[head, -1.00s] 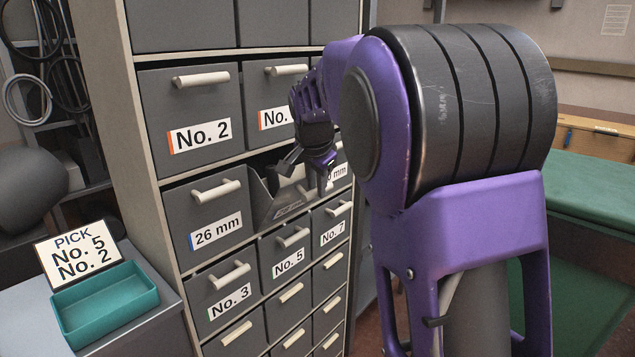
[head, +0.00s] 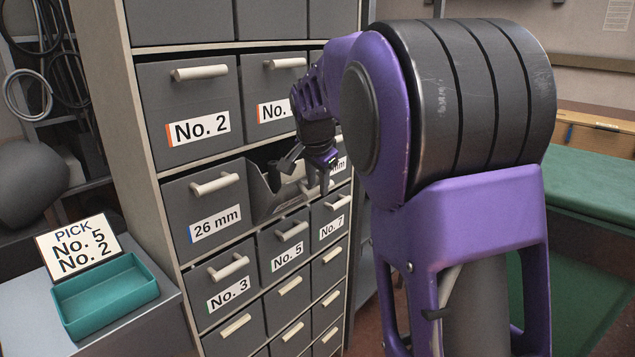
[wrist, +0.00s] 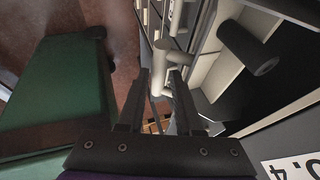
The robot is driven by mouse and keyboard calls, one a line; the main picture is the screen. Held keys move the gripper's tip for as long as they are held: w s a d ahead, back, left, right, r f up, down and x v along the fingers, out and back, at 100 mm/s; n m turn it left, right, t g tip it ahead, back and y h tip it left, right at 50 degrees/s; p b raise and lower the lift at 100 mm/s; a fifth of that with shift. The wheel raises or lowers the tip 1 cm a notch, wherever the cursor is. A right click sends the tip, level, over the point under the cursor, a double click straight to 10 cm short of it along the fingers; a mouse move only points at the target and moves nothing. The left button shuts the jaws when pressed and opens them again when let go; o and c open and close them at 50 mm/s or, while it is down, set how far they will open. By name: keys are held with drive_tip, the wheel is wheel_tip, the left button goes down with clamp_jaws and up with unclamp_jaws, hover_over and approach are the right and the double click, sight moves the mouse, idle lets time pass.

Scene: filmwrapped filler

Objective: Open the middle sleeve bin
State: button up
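The middle bin (head: 277,204) of the "26 mm" row in the grey cabinet stands out from its neighbours, tipped forward, with part of its inside showing. My gripper (head: 304,174) is in front of it and hides much of its front and label. The fingers look spread apart, with a pale handle between or just behind them. In the wrist view, my gripper (wrist: 161,75) has its two fingers apart, with a pale bar handle (wrist: 172,55) at the tips. I cannot tell whether they touch it.
Closed bins surround it: "26 mm" (head: 208,208) left, "No. 2" (head: 196,105) above left, "No. 5" (head: 286,250) below. A teal tray (head: 105,297) and a pick card (head: 75,247) sit on a grey stand at left. A green-topped bench (head: 590,190) is at right.

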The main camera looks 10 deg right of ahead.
drive_tip(key=shift+r, duration=0.1)
drive_tip(key=p+v, duration=0.2)
drive_tip(key=v, duration=1.5)
drive_tip(key=shift+s, duration=0.1)
